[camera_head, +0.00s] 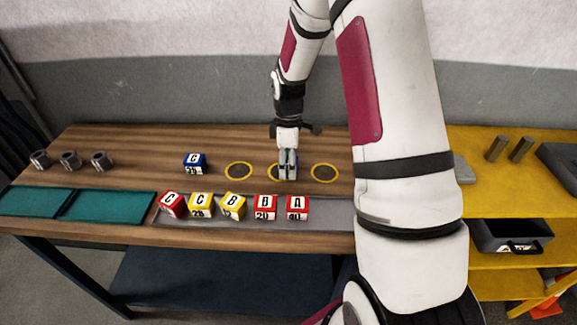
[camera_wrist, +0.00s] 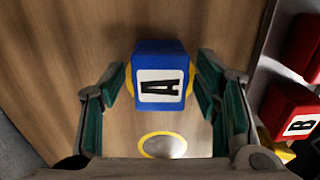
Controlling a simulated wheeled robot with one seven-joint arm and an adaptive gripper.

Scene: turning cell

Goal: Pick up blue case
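A blue case (camera_wrist: 162,60) with a black A on a white label sits in the wrist view, on a yellow-ringed spot. My gripper (camera_wrist: 160,76) is open, with one green-padded finger on each side of this case and a gap on both sides. In the head view, my gripper (camera_head: 287,164) points down over that case and mostly hides it. A second blue case (camera_head: 195,163), labelled C, stands apart to the left on the wooden table.
Yellow-ringed spots (camera_head: 239,171) and (camera_head: 325,173) are empty. Red and yellow cases (camera_head: 234,206) stand in a row on a grey strip in front. Teal trays (camera_head: 108,205) and several grey metal parts (camera_head: 70,160) are at left. A yellow bench (camera_head: 490,173) stands at right.

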